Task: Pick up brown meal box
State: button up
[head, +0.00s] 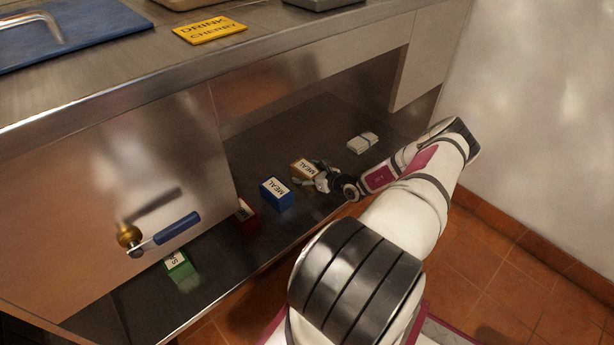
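The brown meal box (302,168) is a small tan-brown box with a white "MEAL" label. It sits on the low metal shelf under the counter. My gripper (312,181) is at the box's front right side, very close to it. The gripper covers part of the box's lower edge. At this size I cannot tell whether the fingers touch the box or how far apart they are. My arm reaches in from the lower right.
A blue "MEAL" box (277,194) stands just left of the brown one. A red box (247,215) and a green box (179,264) are farther left. A whitish packet (362,142) lies behind right. The counter (130,72) overhangs the shelf (270,140).

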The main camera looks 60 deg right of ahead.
jog(key=c, duration=0.9)
jog(key=shift+c, duration=0.2)
jog(key=shift+r, duration=0.1)
